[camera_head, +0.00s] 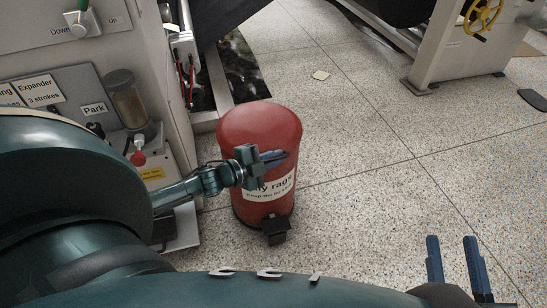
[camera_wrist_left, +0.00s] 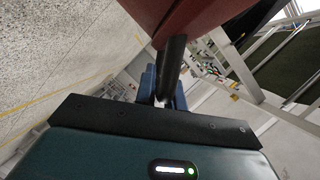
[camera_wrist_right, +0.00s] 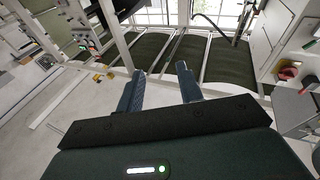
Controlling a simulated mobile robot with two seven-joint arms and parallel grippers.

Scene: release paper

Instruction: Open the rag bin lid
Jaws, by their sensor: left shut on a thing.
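The red rag bin (camera_head: 248,207) stands on the floor near the middle of the head view, with a white rag label and a black foot pedal (camera_head: 275,229) at its base. Its red lid (camera_head: 255,122) sits on top and looks down; my gripper hides part of the front rim. My left gripper (camera_head: 274,157) is at the front of the lid. In the left wrist view its fingers (camera_wrist_left: 162,88) are shut on a dark handle (camera_wrist_left: 172,62) beneath a red surface (camera_wrist_left: 192,18). My right gripper (camera_head: 455,262) is open and empty above the floor.
A grey machine panel (camera_head: 70,90) with a "Park" label and a clear jar (camera_head: 128,100) stands left of the bin. A machine with a yellow handwheel (camera_head: 483,17) is at the upper right. The speckled floor right of the bin is clear.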

